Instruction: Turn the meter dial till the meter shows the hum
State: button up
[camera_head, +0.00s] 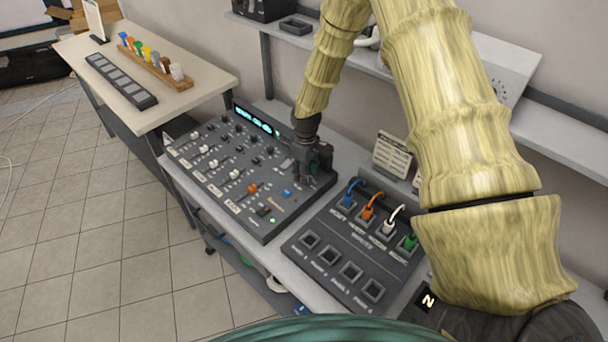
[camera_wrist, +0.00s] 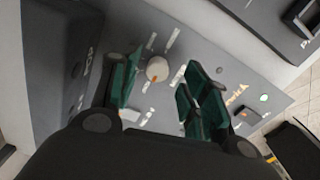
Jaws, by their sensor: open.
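The grey mixing console (camera_head: 222,190) lies on the bench, with a lit cyan meter display (camera_head: 257,119) along its back edge. The display's reading is too small to tell. My gripper (camera_head: 308,168) is over the console's back right part and hides the dial in the head view. In the wrist view its green fingers stand open (camera_wrist: 160,78), one on either side of the knob. I cannot tell whether they touch it.
A patch box (camera_head: 296,255) with blue, orange, white and green plugs sits right of the console. A small sign (camera_head: 391,155) stands behind it. A shelf (camera_head: 560,145) runs along the wall. A side table (camera_head: 205,80) at left holds a rack of coloured pieces.

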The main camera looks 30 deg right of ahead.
jog(key=shift+w+a+f, duration=0.15)
jog(key=shift+w+f, duration=0.8)
jog(key=shift+f, duration=0.15)
jog(key=shift+s+f+p, duration=0.1)
jog(key=shift+f+p, duration=0.05)
jog(key=shift+p, duration=0.15)
jog(key=shift+s, duration=0.55)
jog(key=shift+s+d+r, duration=0.35)
jog(key=shift+s+r, duration=0.25)
jog(key=shift+s, duration=0.25)
jog(key=shift+w+a+f, duration=0.25)
jog(key=shift+w+f, duration=0.4)
jog(key=shift+w, duration=0.2)
jog(key=c, duration=0.6)
jog(key=shift+w+a, duration=0.1)
jog(key=shift+w, duration=0.1)
jog(key=c, duration=0.4)
jog(key=shift+s+r, duration=0.2)
jog(key=shift+s, duration=0.1)
grip_shut()
grip_release()
jog(key=shift+a, duration=0.15)
jog(key=shift+f, duration=0.1)
grip_shut()
